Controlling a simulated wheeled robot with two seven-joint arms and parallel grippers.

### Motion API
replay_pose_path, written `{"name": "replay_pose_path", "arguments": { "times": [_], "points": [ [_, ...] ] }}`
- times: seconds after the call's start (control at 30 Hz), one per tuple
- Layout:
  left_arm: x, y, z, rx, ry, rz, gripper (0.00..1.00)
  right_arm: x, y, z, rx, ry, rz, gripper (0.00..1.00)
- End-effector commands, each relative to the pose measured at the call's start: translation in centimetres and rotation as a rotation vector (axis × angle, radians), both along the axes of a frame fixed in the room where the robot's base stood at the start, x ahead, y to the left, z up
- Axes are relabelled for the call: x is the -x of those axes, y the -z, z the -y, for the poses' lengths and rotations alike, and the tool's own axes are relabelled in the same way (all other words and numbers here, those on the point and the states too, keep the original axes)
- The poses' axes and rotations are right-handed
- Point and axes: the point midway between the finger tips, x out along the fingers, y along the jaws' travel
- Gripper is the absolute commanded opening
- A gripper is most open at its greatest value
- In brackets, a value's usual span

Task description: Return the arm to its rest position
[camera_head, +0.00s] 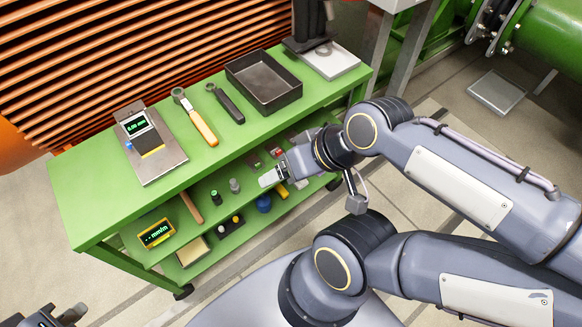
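My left gripper (62,314) shows at the bottom left corner, largely cut off by the frame edge. It is over the floor, apart from the green cart, and I see nothing clearly held in it. Whether its fingers are open or shut is not clear. My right arm comes in from the right and bends back toward the cart. Its wrist end and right gripper (276,177) are in front of the cart's right part, over the lower shelves in the picture. The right fingers are too small and covered to read.
The green cart (90,170) carries a scale (150,157), an orange-handled tool (199,122), a dark-handled tool (227,104) and a black tray (263,82). Lower shelves hold small parts and a yellow display (156,233).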

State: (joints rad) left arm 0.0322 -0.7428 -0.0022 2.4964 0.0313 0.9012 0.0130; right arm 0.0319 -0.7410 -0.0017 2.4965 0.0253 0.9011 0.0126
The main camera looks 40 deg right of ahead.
Motion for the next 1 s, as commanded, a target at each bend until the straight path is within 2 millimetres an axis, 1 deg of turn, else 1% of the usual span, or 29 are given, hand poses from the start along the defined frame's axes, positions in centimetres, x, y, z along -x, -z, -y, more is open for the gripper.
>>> {"name": "replay_pose_path", "arguments": {
  "times": [0.23,0.33,0.37,0.47,0.57,0.6,0.7,0.73,0.83,1.0],
  "points": [
    [0.0,0.0,0.0,0.0,0.0,0.0,0.0,0.0,-0.1,-0.1,-0.009,0.006,0.001,0.78],
    [0.0,-0.5,0.0,0.0,0.0,0.0,0.0,0.0,-0.6,-0.1,-0.008,0.005,0.0,0.78],
    [0.0,-0.9,0.0,0.0,0.0,0.0,0.0,0.0,-1.0,-0.1,-0.008,0.005,0.0,0.78],
    [0.0,-3.1,0.0,0.0,0.0,0.0,0.0,0.0,-3.2,-0.1,-0.008,0.004,0.001,0.78],
    [0.0,-6.2,0.0,0.0,0.0,0.0,0.0,0.0,-6.3,-0.1,-0.007,0.004,0.001,0.78],
    [0.0,-7.5,0.0,0.0,0.0,0.0,0.0,0.0,-7.5,-0.1,-0.007,0.004,0.001,0.78],
    [0.0,-10.3,0.0,0.0,0.0,0.001,0.0,0.0,-10.4,-0.1,-0.007,0.004,0.001,0.78],
    [0.0,-10.9,0.0,0.0,0.0,0.001,0.0,0.0,-10.9,-0.1,-0.007,0.003,0.001,0.78],
    [0.0,-11.6,0.0,0.0,0.0,0.001,0.0,0.0,-11.6,-0.1,-0.007,0.003,0.001,0.78],
    [0.0,-11.0,0.0,0.0,0.0,-0.001,0.0,0.0,-11.0,-0.1,-0.007,0.002,0.0,0.78]
  ]
}}
